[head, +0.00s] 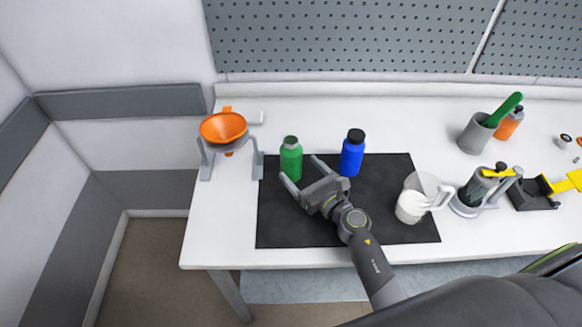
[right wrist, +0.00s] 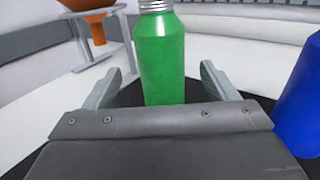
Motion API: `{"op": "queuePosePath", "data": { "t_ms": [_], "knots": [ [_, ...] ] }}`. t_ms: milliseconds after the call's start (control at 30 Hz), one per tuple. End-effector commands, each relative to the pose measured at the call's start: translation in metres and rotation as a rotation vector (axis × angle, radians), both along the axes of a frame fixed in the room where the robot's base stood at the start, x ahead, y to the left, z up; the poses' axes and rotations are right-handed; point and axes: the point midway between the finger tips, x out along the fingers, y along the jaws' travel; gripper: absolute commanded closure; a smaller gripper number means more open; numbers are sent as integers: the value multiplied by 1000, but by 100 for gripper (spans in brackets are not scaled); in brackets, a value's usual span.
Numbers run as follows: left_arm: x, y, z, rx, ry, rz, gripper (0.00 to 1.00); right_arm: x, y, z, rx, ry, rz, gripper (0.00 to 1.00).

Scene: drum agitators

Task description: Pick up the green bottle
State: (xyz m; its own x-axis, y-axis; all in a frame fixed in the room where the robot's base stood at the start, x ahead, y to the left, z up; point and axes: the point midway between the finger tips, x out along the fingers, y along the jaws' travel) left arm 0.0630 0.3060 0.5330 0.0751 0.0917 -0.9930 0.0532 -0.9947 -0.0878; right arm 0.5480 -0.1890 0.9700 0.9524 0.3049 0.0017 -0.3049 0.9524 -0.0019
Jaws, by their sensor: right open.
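The green bottle (head: 291,160) stands upright at the back left of the black mat (head: 285,232), with a grey-green cap. My right gripper (head: 301,174) is open, in front of the bottle, its fingers pointing toward it. In the right wrist view the green bottle (right wrist: 160,60) rises between the two spread fingers of my right gripper (right wrist: 168,88), with room on both sides. Its lower end is hidden behind the gripper body. I cannot tell how far the bottle is inside the fingertips. My left gripper is not in view.
A blue bottle (head: 351,155) with a black cap stands just right of the green one. An orange funnel (head: 223,127) sits in a grey stand to the left. A white jug (head: 412,207) stands on the mat's right side. The mat's front left is clear.

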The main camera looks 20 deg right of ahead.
Motion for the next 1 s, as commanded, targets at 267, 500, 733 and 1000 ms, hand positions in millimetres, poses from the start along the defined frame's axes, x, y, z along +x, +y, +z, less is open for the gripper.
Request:
{"op": "queuePosePath", "data": {
  "t_ms": [267, 500, 733, 1000],
  "knots": [
    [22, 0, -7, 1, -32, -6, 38, 20, 7, -15, 1, -1, -1, 20],
    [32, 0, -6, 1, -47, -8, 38, 39, 12, -14, 2, -3, 0, 20],
    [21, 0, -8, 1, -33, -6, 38, 67, 21, -15, 3, -1, 0, 20],
    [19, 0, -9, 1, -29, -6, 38, 72, 23, -15, 1, 0, -1, 20]
  ]
}}
